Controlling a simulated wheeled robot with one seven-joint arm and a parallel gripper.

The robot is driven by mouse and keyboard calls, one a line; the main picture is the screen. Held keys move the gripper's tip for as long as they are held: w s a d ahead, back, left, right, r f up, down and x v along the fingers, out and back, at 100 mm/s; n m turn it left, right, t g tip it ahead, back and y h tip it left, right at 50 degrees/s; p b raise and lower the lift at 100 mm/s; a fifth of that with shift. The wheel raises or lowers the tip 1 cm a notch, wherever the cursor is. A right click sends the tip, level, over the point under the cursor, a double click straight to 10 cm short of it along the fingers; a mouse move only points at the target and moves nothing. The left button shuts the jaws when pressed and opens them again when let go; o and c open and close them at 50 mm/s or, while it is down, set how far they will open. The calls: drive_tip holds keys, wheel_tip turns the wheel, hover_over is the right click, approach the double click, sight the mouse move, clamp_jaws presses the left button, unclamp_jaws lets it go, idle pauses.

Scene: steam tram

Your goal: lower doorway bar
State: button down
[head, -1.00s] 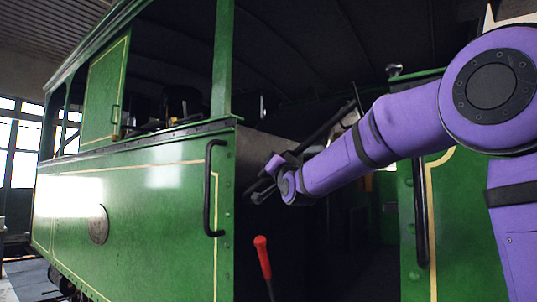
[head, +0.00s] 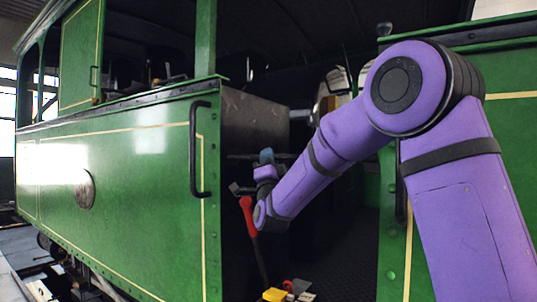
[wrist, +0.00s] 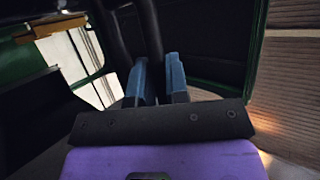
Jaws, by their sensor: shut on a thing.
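The doorway bar is a dark, thin bar that looks roughly level in the head view (head: 288,156), across the dark cab doorway behind my wrist. In the wrist view a dark bar (wrist: 150,35) runs between the two blue fingers. My gripper (wrist: 155,82) is shut on this bar. In the head view my gripper (head: 266,156) is small and partly hidden by my wrist, at the left side of the doorway. The bar's ends are hard to make out in the dark.
A red-handled lever (head: 247,214) stands just below my wrist. A black grab handle (head: 194,150) is on the green side panel (head: 130,165) left of the doorway. A yellow object (head: 275,295) lies low in the doorway. My arm crosses the right doorway side.

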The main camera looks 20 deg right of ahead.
drive_tip(key=shift+f, duration=0.25)
drive_tip(key=c, duration=1.4)
unclamp_jaws()
drive_tip(key=v, duration=1)
drive_tip(key=shift+s+a+f, duration=0.1)
drive_tip(key=shift+s+f, duration=0.15)
drive_tip(key=shift+f, duration=0.1)
drive_tip(key=shift+r, duration=0.1)
